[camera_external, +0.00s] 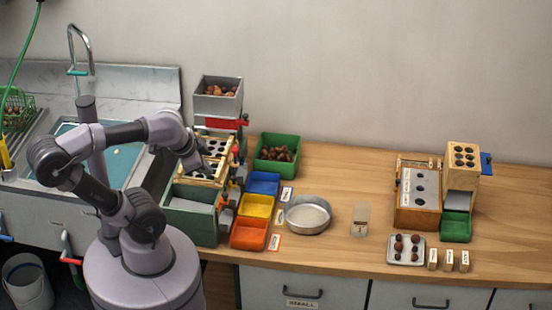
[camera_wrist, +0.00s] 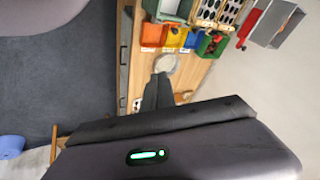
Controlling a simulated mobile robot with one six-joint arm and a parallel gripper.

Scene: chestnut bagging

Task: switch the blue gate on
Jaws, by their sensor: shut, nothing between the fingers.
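The sorter (camera_external: 205,170), a stepped wooden and green unit with dark holes, stands left of the coloured trays. A small blue piece (camera_external: 241,174) on its right side, beside the blue tray (camera_external: 263,183), looks like the blue gate; its setting is too small to tell. In the wrist view the sorter (camera_wrist: 212,14) is at the top, and the blue tray (camera_wrist: 193,39) lies below it.
Yellow (camera_external: 257,206) and orange (camera_external: 248,234) trays lie before the blue one. A green bin (camera_external: 277,154) of chestnuts stands behind. A round pan (camera_external: 308,215) is to the right. Another blue piece (camera_external: 487,163) is far right.

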